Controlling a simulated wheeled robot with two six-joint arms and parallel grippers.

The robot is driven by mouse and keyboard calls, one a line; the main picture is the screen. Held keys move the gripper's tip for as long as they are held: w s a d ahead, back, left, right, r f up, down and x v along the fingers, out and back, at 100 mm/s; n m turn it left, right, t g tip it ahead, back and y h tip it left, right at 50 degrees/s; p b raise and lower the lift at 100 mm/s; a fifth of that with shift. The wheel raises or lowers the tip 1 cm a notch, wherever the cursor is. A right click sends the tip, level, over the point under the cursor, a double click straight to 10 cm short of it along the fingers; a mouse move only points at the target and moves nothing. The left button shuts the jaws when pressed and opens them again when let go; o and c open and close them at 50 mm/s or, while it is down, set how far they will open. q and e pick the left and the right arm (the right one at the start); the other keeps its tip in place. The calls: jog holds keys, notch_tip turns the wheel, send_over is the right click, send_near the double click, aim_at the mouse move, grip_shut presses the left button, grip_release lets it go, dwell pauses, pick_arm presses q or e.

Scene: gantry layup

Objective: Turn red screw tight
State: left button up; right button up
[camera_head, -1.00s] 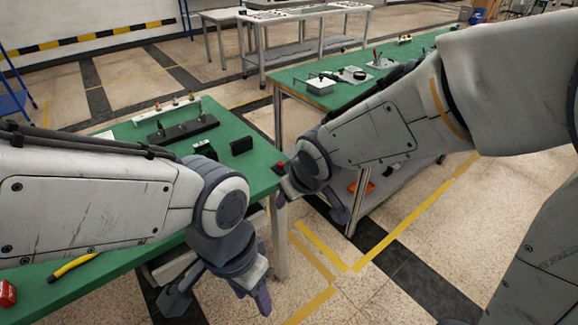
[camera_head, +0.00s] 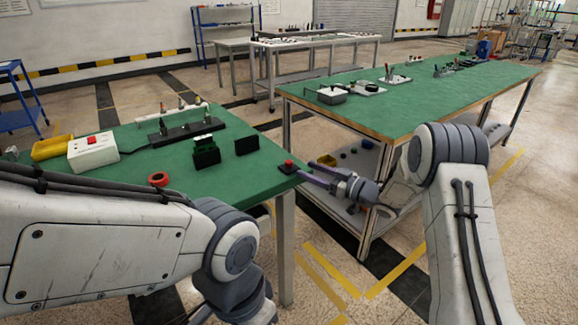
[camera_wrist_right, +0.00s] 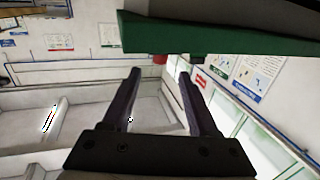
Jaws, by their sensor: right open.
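A small red knob, which looks like the red screw (camera_head: 288,164), stands on a dark base at the right corner of the near green table (camera_head: 225,180). My right gripper (camera_head: 303,172) reaches in from the right, with its fingertips close beside that corner. In the right wrist view the two fingers (camera_wrist_right: 159,76) are open with nothing between them. A small red piece (camera_wrist_right: 160,58) shows just beyond the fingertips, beside the green table edge (camera_wrist_right: 210,38). I cannot tell whether the fingers touch it. My left arm comes in from the left; its gripper is out of the frame.
On the near table are a red ring (camera_head: 158,179), a white box with a red button (camera_head: 93,150), a yellow tray (camera_head: 52,147), black blocks (camera_head: 206,151) and a black rack (camera_head: 186,132). A second green table (camera_head: 420,88) stands at right, with a floor gap between.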

aim_at(292, 163)
jog(key=x, duration=0.8)
grip_shut()
